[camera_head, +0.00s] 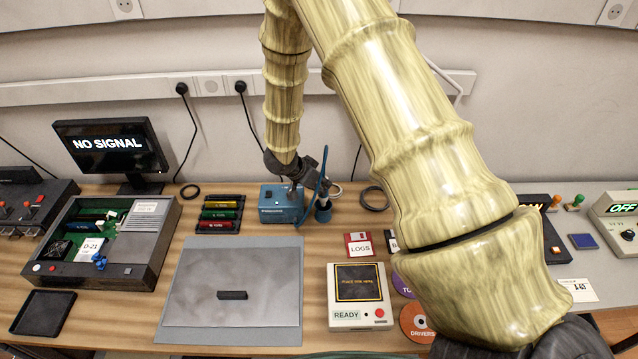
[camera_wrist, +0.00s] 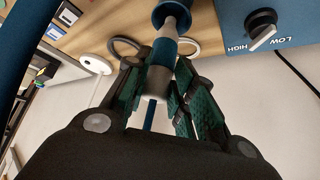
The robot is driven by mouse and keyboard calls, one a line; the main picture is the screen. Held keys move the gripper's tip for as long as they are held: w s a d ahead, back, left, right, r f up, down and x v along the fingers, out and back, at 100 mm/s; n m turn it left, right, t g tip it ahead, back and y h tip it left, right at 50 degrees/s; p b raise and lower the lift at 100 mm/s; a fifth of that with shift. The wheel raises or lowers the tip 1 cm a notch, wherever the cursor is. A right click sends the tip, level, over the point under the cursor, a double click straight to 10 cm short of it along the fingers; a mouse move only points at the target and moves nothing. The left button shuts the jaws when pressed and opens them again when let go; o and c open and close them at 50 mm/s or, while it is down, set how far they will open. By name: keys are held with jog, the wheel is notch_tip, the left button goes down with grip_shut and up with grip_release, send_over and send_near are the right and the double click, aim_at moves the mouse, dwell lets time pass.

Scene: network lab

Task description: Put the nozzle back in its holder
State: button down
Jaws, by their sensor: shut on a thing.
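The nozzle (camera_wrist: 162,53), grey with a blue band and a blue cable at its rear, is held between the green-padded fingers of my gripper (camera_wrist: 163,85) in the wrist view. Its pale tip points at the dark blue holder (camera_wrist: 171,8) and overlaps its mouth; I cannot tell how deep it sits. In the head view, my gripper (camera_head: 311,178) is just above the holder (camera_head: 323,212), right of the blue station (camera_head: 281,205). The station's HIGH/LOW knob (camera_wrist: 262,28) shows in the wrist view. The nozzle is mostly hidden by my gripper in the head view.
A black cable ring (camera_head: 374,198) lies right of the holder. A rack of coloured modules (camera_head: 221,214) stands left of the station. A grey mat (camera_head: 285,262) with a dark bar (camera_head: 232,295), floppy disks (camera_head: 359,244) and a READY device (camera_head: 358,297) lie in front.

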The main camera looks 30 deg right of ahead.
aim_at(320, 196)
jog(key=shift+f+b, duration=1.05)
jog(key=shift+f, duration=1.25)
jog(key=shift+p, duration=0.35)
jog(key=shift+f, duration=0.5)
dwell(1.2)
jog(key=c, duration=0.9)
grip_release()
jog(key=shift+r, duration=0.15)
jog(key=shift+r+p, duration=3.35)
jog(key=shift+r, duration=0.55)
